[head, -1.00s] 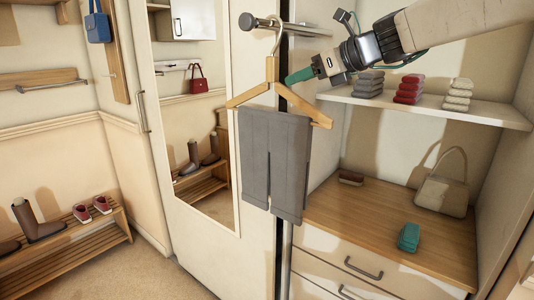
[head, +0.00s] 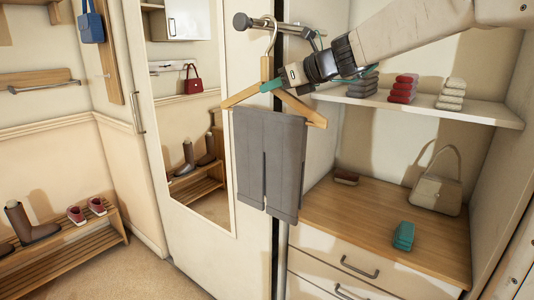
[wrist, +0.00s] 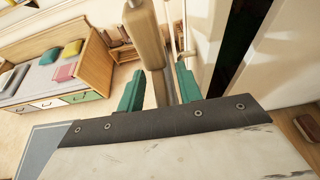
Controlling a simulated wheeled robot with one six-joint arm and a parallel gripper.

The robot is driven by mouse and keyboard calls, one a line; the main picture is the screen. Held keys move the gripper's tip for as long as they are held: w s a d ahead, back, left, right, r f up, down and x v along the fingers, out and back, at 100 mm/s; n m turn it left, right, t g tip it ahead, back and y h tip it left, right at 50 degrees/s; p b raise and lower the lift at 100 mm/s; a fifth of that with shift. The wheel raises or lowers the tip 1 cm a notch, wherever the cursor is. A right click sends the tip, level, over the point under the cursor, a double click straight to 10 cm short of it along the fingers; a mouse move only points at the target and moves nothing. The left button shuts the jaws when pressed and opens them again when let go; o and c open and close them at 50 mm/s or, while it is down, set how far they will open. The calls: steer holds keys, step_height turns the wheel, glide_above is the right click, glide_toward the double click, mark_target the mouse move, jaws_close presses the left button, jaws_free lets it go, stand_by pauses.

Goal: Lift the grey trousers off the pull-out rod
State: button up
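The grey trousers (head: 268,160) hang folded over the bar of a wooden hanger (head: 240,97). The hanger's metal hook is over the pull-out rod (head: 258,22) in the head view. My gripper (head: 272,86) has its green fingertips at the hanger's neck, just below the hook. In the wrist view my two green fingers (wrist: 160,70) stand apart, with the hanger's wooden part (wrist: 146,35) between and beyond them. A gap shows beside the right finger, so they are not closed on it. I cannot make out the trousers in the wrist view.
A mirrored door (head: 195,150) stands just left of the trousers. At right are a shelf (head: 420,108) with folded cloths and a drawer unit (head: 390,235) bearing a handbag (head: 437,185) and a teal item (head: 403,236). The floor in front is clear.

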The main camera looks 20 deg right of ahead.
jaws_close()
